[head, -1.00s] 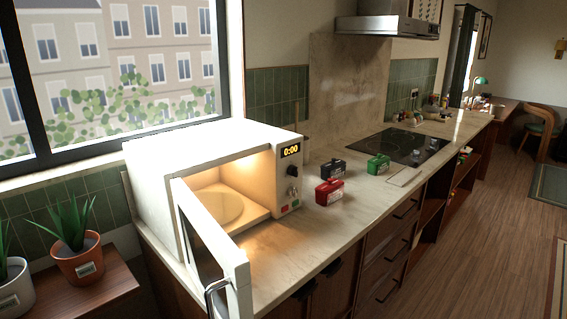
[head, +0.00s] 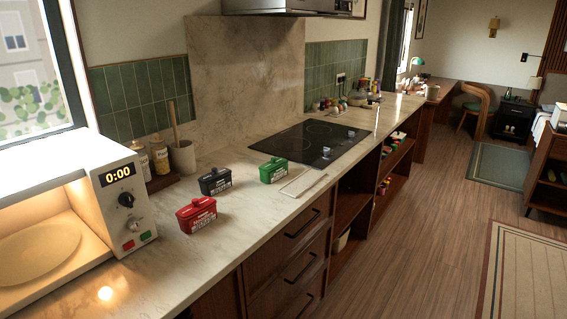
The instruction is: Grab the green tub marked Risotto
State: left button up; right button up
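A green tub (head: 273,171) with a white label stands on the marble counter, close to the near left corner of the black cooktop. The label's writing is too small to read. A black tub (head: 215,181) stands to its left, and a red tub (head: 197,214) stands nearer, to the left of both. All three look upright with lids on and stand apart from one another. Neither of my grippers shows in the head view.
The lit, open microwave (head: 124,199) stands at the left end of the counter (head: 240,221). A cooktop (head: 311,142) lies behind the green tub, with a pale flat board (head: 303,183) beside it. Bottles (head: 160,155) and a utensil crock (head: 183,157) stand at the wall. The floor (head: 405,235) is clear.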

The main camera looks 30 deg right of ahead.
aim_at(269, 176)
jog(key=i+l, duration=0.15)
jog(key=l, duration=0.25)
jog(key=i+l+u, duration=0.1)
jog(key=l, duration=0.25)
jog(key=i+l, duration=0.1)
jog(key=l, duration=0.3)
jog(key=i+l+u, duration=0.1)
jog(key=l, duration=0.3)
jog(key=i+l, duration=0.15)
jog(key=l, duration=0.25)
jog(key=i+l, duration=0.15)
jog(key=l, duration=0.25)
jog(key=i+l+u, duration=0.1)
jog(key=l, duration=0.3)
jog(key=i+l, duration=0.15)
jog(key=l, duration=0.25)
jog(key=i+l+u, duration=0.1)
jog(key=l, duration=0.3)
jog(key=i+l, duration=0.15)
jog(key=l, duration=0.25)
jog(key=u, duration=0.05)
